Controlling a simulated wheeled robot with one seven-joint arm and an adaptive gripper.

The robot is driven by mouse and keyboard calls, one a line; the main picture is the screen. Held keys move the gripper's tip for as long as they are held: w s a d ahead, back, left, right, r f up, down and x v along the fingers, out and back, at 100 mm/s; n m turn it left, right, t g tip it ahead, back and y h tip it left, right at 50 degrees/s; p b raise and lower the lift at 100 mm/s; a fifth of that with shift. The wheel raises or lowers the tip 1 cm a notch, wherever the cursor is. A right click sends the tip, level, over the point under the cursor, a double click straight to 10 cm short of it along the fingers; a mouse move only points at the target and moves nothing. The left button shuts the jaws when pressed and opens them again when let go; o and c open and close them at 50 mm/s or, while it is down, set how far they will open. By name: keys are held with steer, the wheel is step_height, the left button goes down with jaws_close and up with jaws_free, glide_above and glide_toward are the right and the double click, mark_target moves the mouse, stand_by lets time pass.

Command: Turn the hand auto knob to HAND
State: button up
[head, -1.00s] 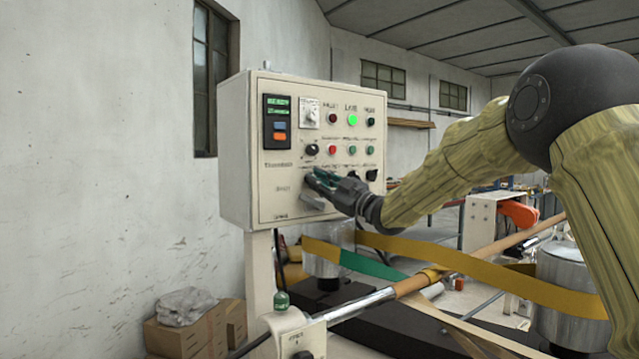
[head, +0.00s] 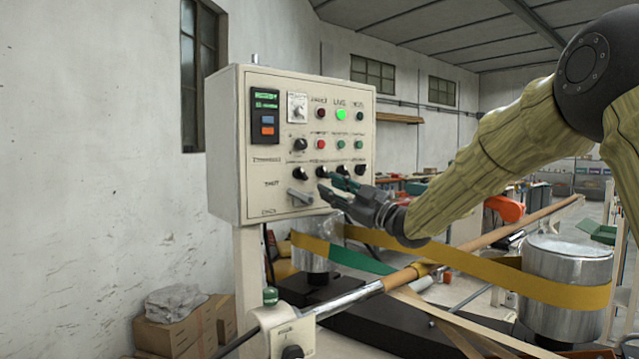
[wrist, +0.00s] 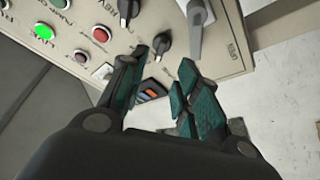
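The control panel (head: 222,150) is a cream box with lamps and black knobs. The lower row of black selector knobs starts with the leftmost knob (head: 299,174), also in the wrist view (wrist: 162,45). The second knob is at its right (head: 322,172) and (wrist: 128,10). The labels are too small to read, so I cannot tell which knob is the hand auto one. My gripper (head: 335,187) is in front of the panel's lower right. In the wrist view my gripper (wrist: 163,78) is open and empty, the leftmost lower knob showing beyond the fingertips.
A grey lever handle (head: 300,197) sticks out below the knobs, close to my gripper. It also shows in the wrist view (wrist: 197,30). A green lamp (head: 341,114) is lit. A long roller bar (head: 352,299) and yellow belt (head: 520,286) lie below my arm.

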steer(key=v, duration=0.3)
steer(key=shift+f, duration=0.1)
